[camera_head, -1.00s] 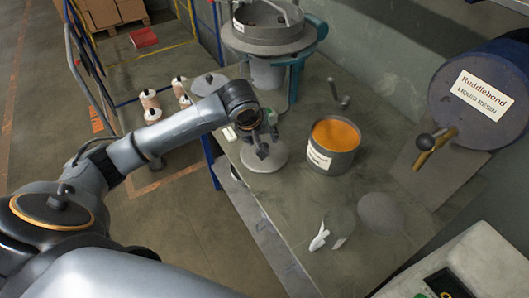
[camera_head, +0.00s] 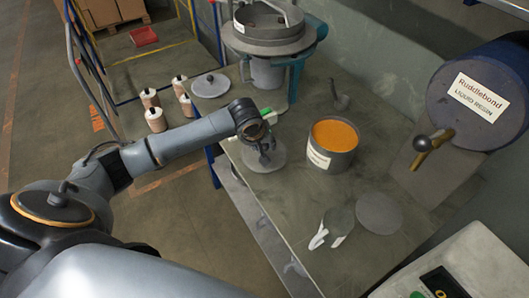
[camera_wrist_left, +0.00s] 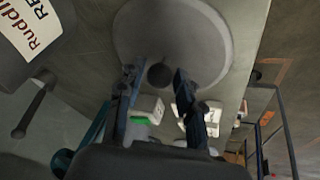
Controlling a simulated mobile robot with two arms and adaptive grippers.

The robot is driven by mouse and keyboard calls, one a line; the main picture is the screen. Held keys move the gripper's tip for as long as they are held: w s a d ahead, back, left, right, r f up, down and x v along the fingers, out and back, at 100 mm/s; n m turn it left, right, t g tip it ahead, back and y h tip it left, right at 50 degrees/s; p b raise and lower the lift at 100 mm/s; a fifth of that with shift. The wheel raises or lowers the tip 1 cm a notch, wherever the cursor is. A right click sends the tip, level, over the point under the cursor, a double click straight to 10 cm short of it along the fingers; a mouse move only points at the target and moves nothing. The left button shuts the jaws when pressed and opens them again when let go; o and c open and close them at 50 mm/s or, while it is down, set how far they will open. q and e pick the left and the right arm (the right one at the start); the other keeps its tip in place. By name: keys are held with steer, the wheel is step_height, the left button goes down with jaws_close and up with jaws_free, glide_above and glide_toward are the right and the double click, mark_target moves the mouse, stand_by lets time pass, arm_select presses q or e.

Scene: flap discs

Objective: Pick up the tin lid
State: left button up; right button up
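The tin lid (camera_head: 265,159), a round grey disc with a small knob, lies flat on the bench below my left gripper (camera_head: 266,151). In the left wrist view the lid (camera_wrist_left: 195,35) fills the top middle, and its dark knob (camera_wrist_left: 160,75) shows between my left gripper's two spread fingers (camera_wrist_left: 156,76). A gap shows on both sides of the knob, wider on the left. The gripper is open and holds nothing. The open tin (camera_head: 335,140) with orange contents stands to the right of the lid. My right gripper is not in view.
A sieve machine (camera_head: 268,40) stands behind the lid. Another knobbed lid (camera_head: 210,85) lies at the back left. A labelled resin barrel (camera_head: 480,95) is at the right. A flat grey disc (camera_head: 379,212) lies in front. Several spools (camera_head: 155,119) stand beyond the bench's left edge.

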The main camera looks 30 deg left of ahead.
arm_select(q)
jaws_close()
